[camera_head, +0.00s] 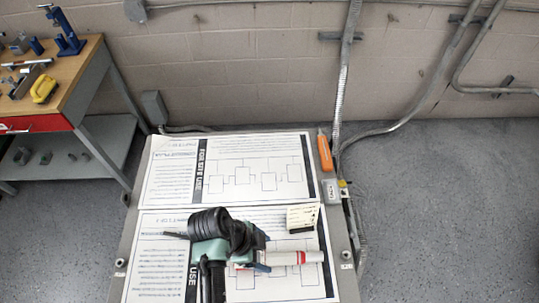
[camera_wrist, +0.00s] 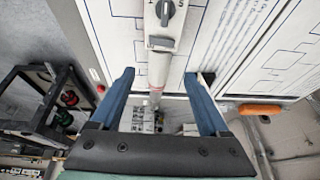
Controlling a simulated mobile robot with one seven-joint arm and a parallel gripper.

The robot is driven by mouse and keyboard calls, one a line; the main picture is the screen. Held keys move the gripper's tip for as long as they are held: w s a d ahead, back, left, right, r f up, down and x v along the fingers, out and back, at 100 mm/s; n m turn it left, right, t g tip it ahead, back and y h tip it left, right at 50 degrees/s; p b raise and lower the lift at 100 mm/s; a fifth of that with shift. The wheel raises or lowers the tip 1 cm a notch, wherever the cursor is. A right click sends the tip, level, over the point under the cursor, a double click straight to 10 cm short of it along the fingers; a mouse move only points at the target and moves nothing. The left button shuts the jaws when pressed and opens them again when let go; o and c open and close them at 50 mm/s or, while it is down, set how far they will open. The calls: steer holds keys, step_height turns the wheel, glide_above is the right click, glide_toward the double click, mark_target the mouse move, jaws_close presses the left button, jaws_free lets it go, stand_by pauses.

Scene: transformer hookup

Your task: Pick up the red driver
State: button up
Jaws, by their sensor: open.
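My gripper (camera_head: 262,255) is over the printed board in the head view. In the wrist view its two blue fingers (camera_wrist: 165,80) are spread apart, with nothing clamped. A black rack (camera_wrist: 20,125) at the left of the wrist view holds a dark red round end (camera_wrist: 70,97) beside a green one. The red end may be the red driver's handle, but its shaft is hidden. It lies outside my left finger. I cannot make out a red driver in the head view.
A white tube (camera_head: 285,258) with a red band lies by my gripper and shows between the fingers in the wrist view (camera_wrist: 158,70). An orange handle (camera_head: 325,152) is at the board's (camera_head: 140,215) right edge. A small card (camera_head: 303,217) stands nearby. A workbench (camera_head: 85,65) is at left.

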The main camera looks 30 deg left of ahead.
mark_target(272, 257)
steer(key=shift+d+f+p, duration=0.2)
steer(key=shift+f+p, duration=0.1)
steer(key=shift+f, duration=0.45)
steer(key=shift+p+x, duration=0.4)
steer(key=shift+x, duration=1.75)
steer(key=shift+a, duration=0.15)
steer(key=shift+c, duration=0.3)
jaws_close()
